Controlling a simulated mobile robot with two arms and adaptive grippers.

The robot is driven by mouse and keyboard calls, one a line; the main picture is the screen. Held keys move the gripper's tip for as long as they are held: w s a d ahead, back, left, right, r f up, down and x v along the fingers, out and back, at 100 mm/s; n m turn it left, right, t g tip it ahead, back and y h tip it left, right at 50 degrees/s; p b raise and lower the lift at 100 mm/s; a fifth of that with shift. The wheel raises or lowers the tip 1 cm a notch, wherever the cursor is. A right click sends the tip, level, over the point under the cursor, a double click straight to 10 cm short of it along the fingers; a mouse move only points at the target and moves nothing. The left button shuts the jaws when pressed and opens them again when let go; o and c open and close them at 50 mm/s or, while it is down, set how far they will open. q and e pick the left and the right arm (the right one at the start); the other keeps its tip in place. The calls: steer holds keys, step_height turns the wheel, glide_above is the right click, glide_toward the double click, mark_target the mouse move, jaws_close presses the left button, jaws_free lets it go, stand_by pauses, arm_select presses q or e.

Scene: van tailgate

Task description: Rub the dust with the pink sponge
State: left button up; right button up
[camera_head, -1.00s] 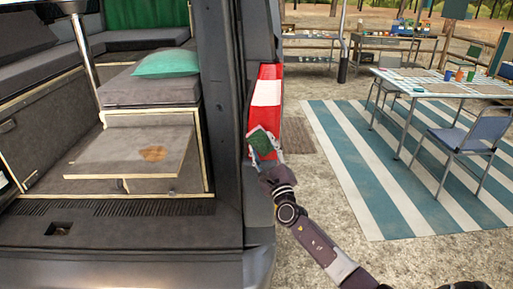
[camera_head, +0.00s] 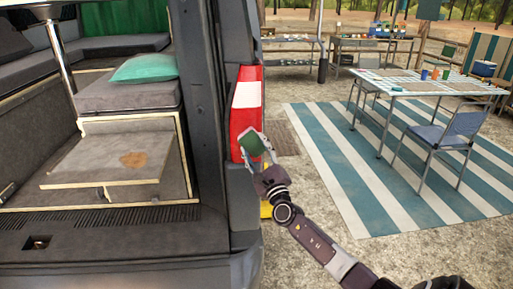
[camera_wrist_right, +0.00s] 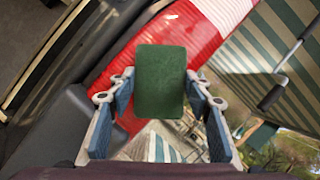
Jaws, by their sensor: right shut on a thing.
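My right gripper (camera_head: 257,150) is shut on a small block with a green face (camera_head: 253,143), held in the air in front of the van's red-and-white rear light. In the right wrist view the block (camera_wrist_right: 160,82) sits between the two fingers, with only its green face showing; no pink side is visible. The dust (camera_head: 134,159) is a brown patch on the flat pull-out board (camera_head: 85,165) in the back of the van. The gripper is right of the board and apart from it, outside the van's door pillar. My left gripper is not in view.
The dark van pillar (camera_head: 206,110) stands between the gripper and the board. A teal pillow (camera_head: 145,68) lies on a grey cushion behind the board. A camping table (camera_head: 405,82) and chair (camera_head: 445,138) stand on a striped mat at right. Open gravel lies between.

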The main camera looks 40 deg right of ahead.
steer(key=shift+w+a+r+p, duration=0.15)
steer(key=shift+w+a, duration=0.35)
steer(key=shift+a, duration=0.4)
steer(key=shift+w+a+f+p, duration=0.1)
steer(key=shift+w+a+p, duration=0.1)
steer(key=shift+w+a, duration=0.5)
steer(key=shift+w+a+r+p, duration=0.15)
steer(key=shift+w+a, duration=0.2)
steer(key=shift+a, duration=0.7)
steer(key=shift+w+f, duration=0.15)
steer(key=shift+f, duration=0.05)
steer(key=s+a+p, duration=0.3)
steer(key=s, duration=0.2)
steer(key=shift+s, duration=0.2)
